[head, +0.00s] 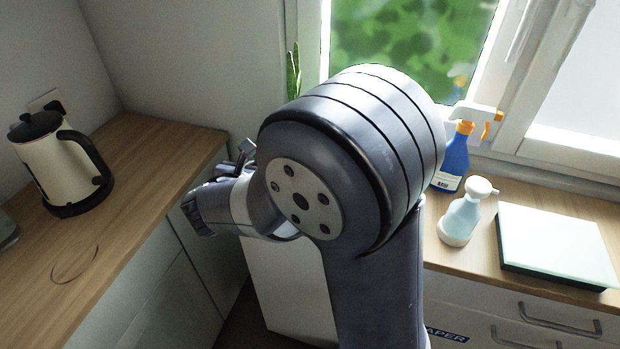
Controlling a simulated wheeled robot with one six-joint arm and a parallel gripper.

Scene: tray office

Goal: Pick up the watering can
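I cannot make out a watering can in the head view; my arm hides a large part of the middle of the scene. My gripper (215,185) is left of the arm's big joint, near the end of the left wooden counter. It is seen from behind and partly covered by my own arm links, so its fingers and opening do not show clearly. I see no object in it.
A cream kettle (55,165) with a black handle stands on the left counter (135,200). On the right counter are a blue spray bottle (452,165), a pale pump bottle (463,215) and a flat white box (555,243). A plant (293,75) shows by the window.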

